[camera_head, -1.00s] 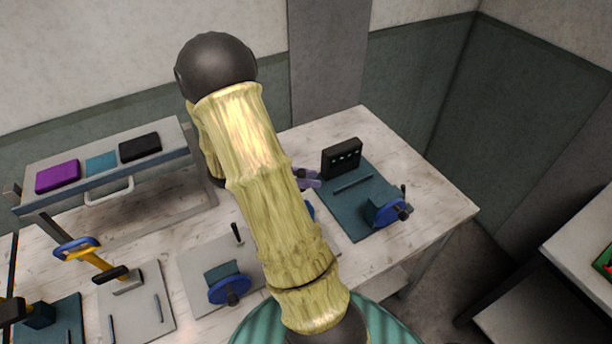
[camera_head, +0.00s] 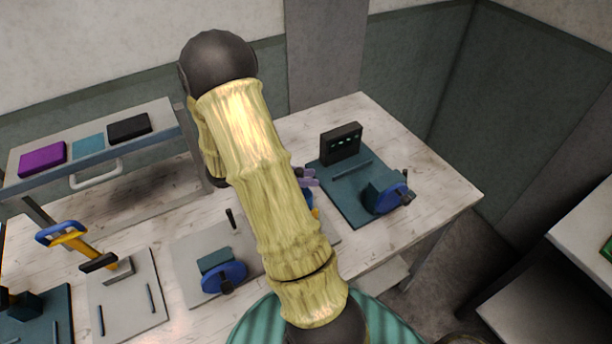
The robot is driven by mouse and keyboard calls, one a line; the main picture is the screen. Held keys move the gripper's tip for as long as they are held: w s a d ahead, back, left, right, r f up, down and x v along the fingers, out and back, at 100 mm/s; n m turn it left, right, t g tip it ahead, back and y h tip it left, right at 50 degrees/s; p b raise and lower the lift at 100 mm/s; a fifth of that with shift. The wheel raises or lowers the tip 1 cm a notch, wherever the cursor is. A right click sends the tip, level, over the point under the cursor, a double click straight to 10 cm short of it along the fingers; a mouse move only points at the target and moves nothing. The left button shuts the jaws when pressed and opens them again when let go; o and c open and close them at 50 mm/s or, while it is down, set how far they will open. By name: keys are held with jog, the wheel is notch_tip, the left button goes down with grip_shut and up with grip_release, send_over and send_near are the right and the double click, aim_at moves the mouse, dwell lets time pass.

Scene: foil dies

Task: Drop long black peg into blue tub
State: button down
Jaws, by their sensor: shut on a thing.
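My arm crosses the middle of the view and hides most of my gripper (camera_head: 309,178). Only small lavender parts of it show at the arm's right edge, above the table. It is shut, but what it holds is hidden behind the arm. I cannot make out the long black peg. No tub that I can identify as the blue tub shows; it may be hidden or out of view.
The pale wooden table (camera_head: 432,196) bears a teal board (camera_head: 343,194) with a black box (camera_head: 341,144) and blue wheel (camera_head: 391,198). Grey boards with a blue wheel (camera_head: 224,278) and yellow lever (camera_head: 88,251) lie left. A raised shelf (camera_head: 60,180) holds purple, blue and black blocks. Bare table lies right.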

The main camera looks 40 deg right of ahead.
jog(key=c, duration=1.2)
grip_release()
jog(key=shift+w+a+r, duration=0.15)
jog(key=shift+w+a, duration=0.2)
jog(key=shift+a, duration=0.1)
jog(key=b+v, duration=0.2)
jog(key=v, duration=1.4)
jog(key=shift+r+b, duration=0.2)
jog(key=shift+b, duration=0.15)
